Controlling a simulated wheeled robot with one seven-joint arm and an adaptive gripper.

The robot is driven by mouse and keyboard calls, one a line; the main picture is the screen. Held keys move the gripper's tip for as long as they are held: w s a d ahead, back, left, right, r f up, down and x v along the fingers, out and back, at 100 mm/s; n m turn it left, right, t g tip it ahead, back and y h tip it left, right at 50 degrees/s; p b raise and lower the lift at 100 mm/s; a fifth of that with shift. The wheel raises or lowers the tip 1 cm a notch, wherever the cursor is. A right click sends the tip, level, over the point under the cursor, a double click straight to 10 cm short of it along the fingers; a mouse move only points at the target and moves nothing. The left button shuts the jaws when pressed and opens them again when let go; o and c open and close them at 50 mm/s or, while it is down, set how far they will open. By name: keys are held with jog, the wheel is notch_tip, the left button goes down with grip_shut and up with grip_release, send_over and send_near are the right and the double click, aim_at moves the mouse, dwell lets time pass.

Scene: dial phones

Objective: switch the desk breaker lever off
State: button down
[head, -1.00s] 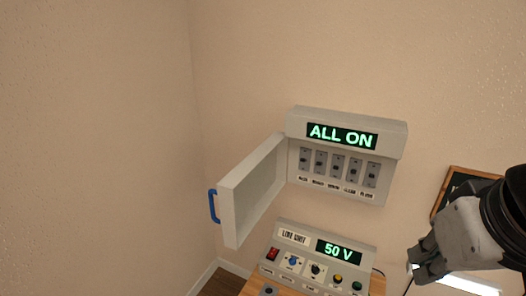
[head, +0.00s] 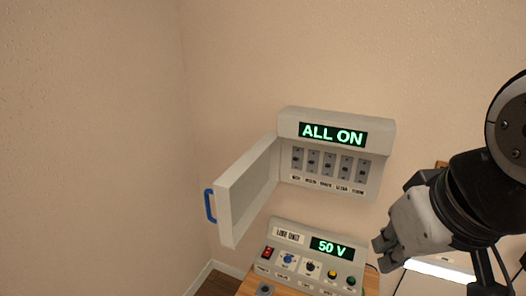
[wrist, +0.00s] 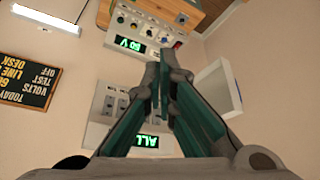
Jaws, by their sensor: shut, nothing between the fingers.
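The grey breaker box (head: 337,116) is on the wall, its door (head: 247,190) swung open to the left. Several small levers (head: 328,163) sit in a row under a green "ALL ON" display (head: 333,134). The labels below them are too small to read, so I cannot tell which is the desk lever. My gripper (head: 380,246) is shut and empty, to the lower right of the box and apart from it. In the wrist view the shut fingers (wrist: 161,62) hide part of the upside-down box; some levers (wrist: 108,105) show at left.
Below the box, a line unit (head: 274,248) reading "50 V" with knobs and buttons stands on a wooden desk. The door's blue handle (head: 210,206) sticks out left. A dark notice board (wrist: 28,81) and a lit white lamp (wrist: 46,18) are nearby.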

jog(key=w+a+t+y, duration=0.15)
jog(key=w+a, duration=0.25)
jog(key=w, duration=0.8)
jog(key=m+t+h+b, duration=0.1)
jog(key=m+t+h, duration=0.5)
jog(key=t+h, duration=0.3)
send_near(299, 149)
jog(key=s+a, duration=0.1)
jog(key=s+a+g, duration=0.1)
jog(key=shift+s+a+r+h, duration=0.15)
jog(key=shift+s+r+h, duration=0.2)
jog(key=shift+s+r, duration=0.05)
jog(key=x, duration=1)
